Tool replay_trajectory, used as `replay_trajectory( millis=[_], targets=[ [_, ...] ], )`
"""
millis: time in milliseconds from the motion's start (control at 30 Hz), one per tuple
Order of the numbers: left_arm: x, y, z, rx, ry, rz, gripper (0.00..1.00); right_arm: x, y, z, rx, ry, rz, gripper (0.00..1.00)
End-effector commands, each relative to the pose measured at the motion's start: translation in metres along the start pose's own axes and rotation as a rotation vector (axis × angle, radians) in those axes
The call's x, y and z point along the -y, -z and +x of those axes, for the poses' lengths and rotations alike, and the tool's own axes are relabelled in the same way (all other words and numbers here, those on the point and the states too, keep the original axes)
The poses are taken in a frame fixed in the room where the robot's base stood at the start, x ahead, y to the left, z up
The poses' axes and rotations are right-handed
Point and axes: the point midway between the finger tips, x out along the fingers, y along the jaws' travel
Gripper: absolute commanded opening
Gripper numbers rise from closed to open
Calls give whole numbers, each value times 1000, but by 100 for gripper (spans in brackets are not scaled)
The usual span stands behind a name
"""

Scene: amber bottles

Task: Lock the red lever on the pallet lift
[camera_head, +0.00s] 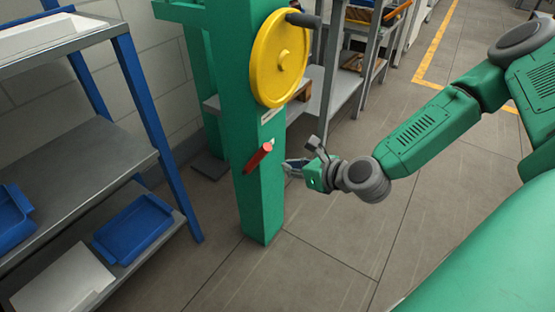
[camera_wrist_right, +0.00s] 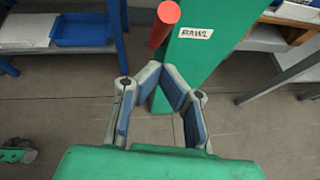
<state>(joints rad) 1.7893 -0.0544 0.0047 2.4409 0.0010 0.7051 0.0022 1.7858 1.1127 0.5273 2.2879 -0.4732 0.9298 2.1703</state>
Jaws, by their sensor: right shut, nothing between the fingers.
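The red lever (camera_head: 258,156) sits on the front of the green post (camera_head: 262,205) of the pallet lift, slanting from upper right to lower left. In the right wrist view the red lever (camera_wrist_right: 164,24) shows at the top, left of a label (camera_wrist_right: 196,32) on the post. My right gripper (camera_head: 288,167) is just right of the lever in the head view, apart from it as far as I can tell. In the wrist view my right gripper (camera_wrist_right: 163,68) has its fingertips close together, with nothing between them, below the lever. My left gripper is not in view.
A yellow handwheel (camera_head: 279,58) with a dark handle is on the post above the lever. A shelf rack with blue legs (camera_head: 145,105) and blue trays (camera_head: 133,228) stands at the left. Grey tables (camera_head: 338,85) stand behind. The floor right of the post is clear.

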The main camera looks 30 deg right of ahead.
Motion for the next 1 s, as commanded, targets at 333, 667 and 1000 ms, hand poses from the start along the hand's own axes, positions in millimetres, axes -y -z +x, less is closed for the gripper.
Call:
replay_trajectory(
  millis=[333, 667, 1000],
  targets=[
    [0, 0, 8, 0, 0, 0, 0, 0, -26, 34, 2, -2, 1, 0],
    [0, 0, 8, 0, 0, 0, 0, 0, -29, 36, 1, -1, 2, 0],
    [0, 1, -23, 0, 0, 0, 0, -3, -49, 40, -83, 11, -16, 0]
  ],
)
